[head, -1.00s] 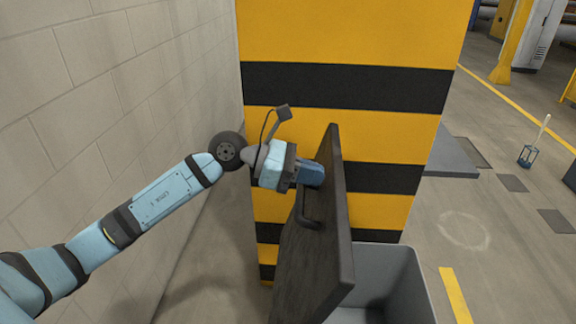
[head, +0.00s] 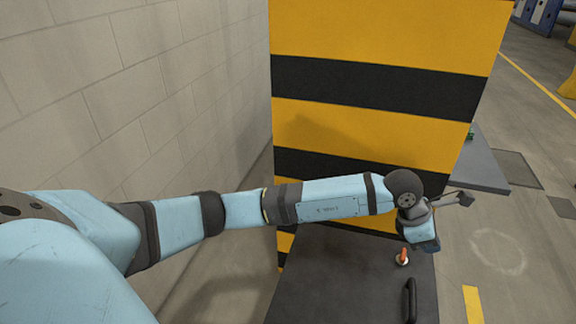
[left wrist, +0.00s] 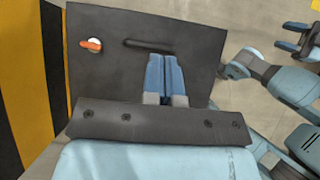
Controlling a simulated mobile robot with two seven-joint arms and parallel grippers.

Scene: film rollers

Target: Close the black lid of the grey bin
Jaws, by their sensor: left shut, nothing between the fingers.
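The black lid (head: 335,275) lies flat, or nearly so, in the head view and covers where the bin's opening showed. I cannot tell whether a small gap is left under it. The lid's plate also fills the middle of the left wrist view (left wrist: 110,70). It has a black handle (head: 411,300) and an orange knob (head: 402,257). The grey bin is hidden under the lid. My left gripper (head: 427,246) is over the lid's far right part, its blue fingers (left wrist: 164,58) shut and empty. I cannot tell whether they touch the lid.
A yellow and black striped pillar (head: 380,90) stands right behind the lid. A block wall (head: 150,80) runs along the left. A grey platform (head: 482,165) juts out right of the pillar. The floor on the right is open. Part of my other arm shows in the left wrist view.

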